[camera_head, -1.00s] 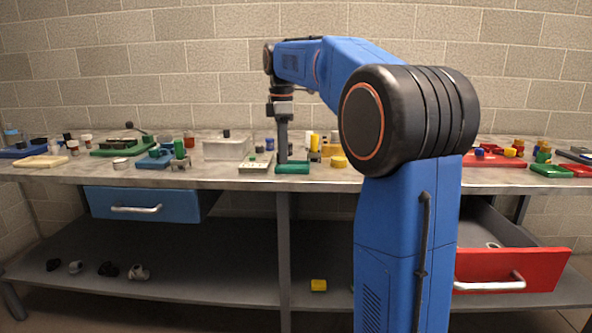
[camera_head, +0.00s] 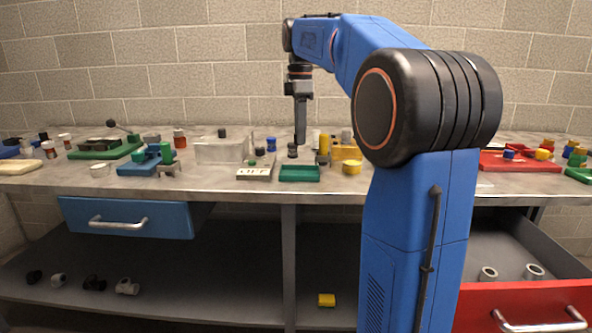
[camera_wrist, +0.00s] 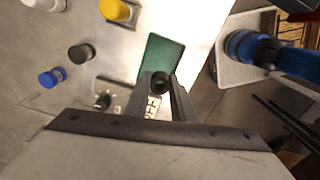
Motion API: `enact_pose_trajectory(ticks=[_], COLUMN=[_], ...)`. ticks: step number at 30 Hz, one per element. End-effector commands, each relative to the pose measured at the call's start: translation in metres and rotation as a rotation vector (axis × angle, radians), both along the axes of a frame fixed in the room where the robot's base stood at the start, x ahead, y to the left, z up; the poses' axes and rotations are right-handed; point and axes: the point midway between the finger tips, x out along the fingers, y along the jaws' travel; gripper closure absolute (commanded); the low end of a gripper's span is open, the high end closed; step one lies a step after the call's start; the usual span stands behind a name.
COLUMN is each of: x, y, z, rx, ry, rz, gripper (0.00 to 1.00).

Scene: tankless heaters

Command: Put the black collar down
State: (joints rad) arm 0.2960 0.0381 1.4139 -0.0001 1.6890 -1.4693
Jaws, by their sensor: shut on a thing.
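My gripper (camera_head: 300,141) hangs pointing down over the workbench, beside the green tray's (camera_head: 299,173) back edge in the picture. In the wrist view its two fingers (camera_wrist: 164,86) are shut on the small dark round black collar (camera_wrist: 160,83). The green tray (camera_wrist: 161,56) shows just beyond the fingertips, and its bare floor is visible.
A white switch panel (camera_head: 255,172) lies left of the tray, and a yellow round part (camera_head: 351,167) right of it. Black (camera_wrist: 80,53) and blue (camera_wrist: 49,77) caps stand nearby. The blue drawer (camera_head: 125,218) is below; the red drawer (camera_head: 525,306) stands open.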

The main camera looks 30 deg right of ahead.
Motion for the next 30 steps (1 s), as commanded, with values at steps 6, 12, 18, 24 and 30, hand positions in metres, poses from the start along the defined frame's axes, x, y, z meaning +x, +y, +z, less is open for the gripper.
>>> enact_pose_trajectory(ticks=[6,12,18,24,30], x=[-0.001,-0.001,-0.001,-0.001,0.0], y=[0.0,0.0,0.0,0.0,0.0], z=[-0.032,-0.054,-0.067,-0.094,-0.098], rx=[0.001,0.0,0.001,0.001,0.0], ry=[0.003,0.001,0.002,0.002,0.0], rz=[0.0,0.0,0.0,0.0,0.0], gripper=[1.0,1.0,1.0,1.0,1.0])
